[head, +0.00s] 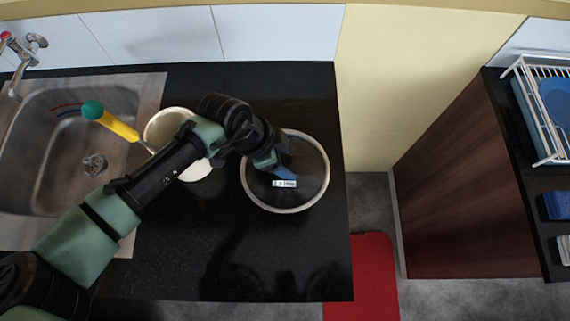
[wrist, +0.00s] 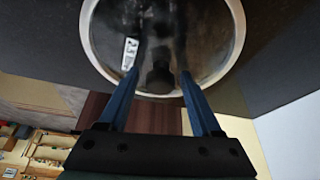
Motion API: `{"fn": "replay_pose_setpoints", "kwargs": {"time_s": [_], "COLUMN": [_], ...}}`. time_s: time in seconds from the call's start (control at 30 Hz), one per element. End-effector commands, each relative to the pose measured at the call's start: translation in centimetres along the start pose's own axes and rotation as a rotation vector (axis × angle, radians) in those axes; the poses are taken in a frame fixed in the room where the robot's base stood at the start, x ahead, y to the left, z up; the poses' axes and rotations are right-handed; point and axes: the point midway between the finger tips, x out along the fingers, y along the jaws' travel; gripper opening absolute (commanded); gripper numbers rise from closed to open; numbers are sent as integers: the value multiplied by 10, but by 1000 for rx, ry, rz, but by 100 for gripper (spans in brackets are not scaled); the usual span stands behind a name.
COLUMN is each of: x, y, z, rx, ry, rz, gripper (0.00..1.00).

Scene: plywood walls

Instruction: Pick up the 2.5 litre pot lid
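The pot lid (head: 324,177) is a round glass disc with a pale metal rim, lying on the black counter. It also shows in the wrist view (wrist: 205,55), with a small white label on its glass. My gripper (head: 285,172) is over the lid, inside its rim in the head view. In the wrist view my gripper (wrist: 158,74) has its two blue fingers apart, with the tips over the near part of the lid. A dark shape lies between the tips; I cannot tell whether it is the lid's knob or a reflection.
A cream pot (head: 160,126) stands left of the lid, partly behind my arm. A yellow-handled tool with a green end (head: 118,127) leans there. A sink (head: 60,150) is at the left. The front counter (head: 190,270) is clear. A dish rack (head: 545,110) stands at the far right.

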Motion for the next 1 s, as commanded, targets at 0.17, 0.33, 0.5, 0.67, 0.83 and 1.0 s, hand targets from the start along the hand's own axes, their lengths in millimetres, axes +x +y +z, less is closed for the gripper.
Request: {"fn": "replay_pose_setpoints", "kwargs": {"time_s": [0.17, 0.33, 0.5, 0.67, 0.83, 1.0], "x": [0, 1, 1, 1, -6, -34], "y": [0, 1, 1, 1, 1, 0], "z": [0, 1, 2, 2, -2, -14], "rx": [0, 0, 0, 0, 1, 2], "ry": [-1, -3, -4, -4, -4, 0], "rz": [1, 2, 4, 4, 4, -1], "gripper": [27, 0, 0, 0, 0, 0]}}
